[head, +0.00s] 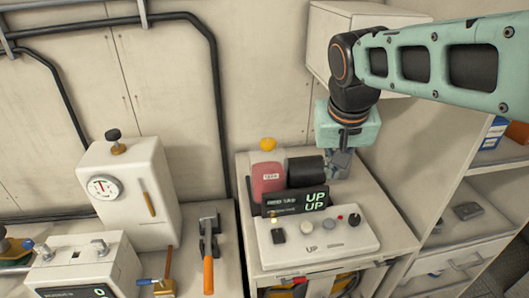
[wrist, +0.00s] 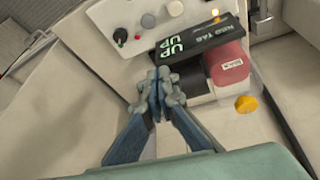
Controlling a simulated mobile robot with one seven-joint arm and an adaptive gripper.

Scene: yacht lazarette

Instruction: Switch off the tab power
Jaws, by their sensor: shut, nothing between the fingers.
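A white control box (head: 330,251) stands on the middle bench. It carries several knobs: a black one (head: 278,236) at left, a pale one (head: 306,228), and a dark one (head: 354,219) at right near a small red button (head: 340,217). Behind them a black display (head: 296,201) reads "UP" twice in green. A small amber light (wrist: 215,13) glows by the display in the wrist view. I cannot tell which control is the tab power. My gripper (head: 341,165) is shut and empty, behind and right of the display, apart from the knobs; its fingertips (wrist: 157,85) show in the wrist view.
Behind the display are a red block (head: 267,179), a black cylinder (head: 306,171) and an orange knob (head: 268,144). Left are a white gauge box (head: 130,190) and an orange-handled tool (head: 208,260). Shelves (head: 487,160) stand at right. The bench right of the cylinder is mostly clear.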

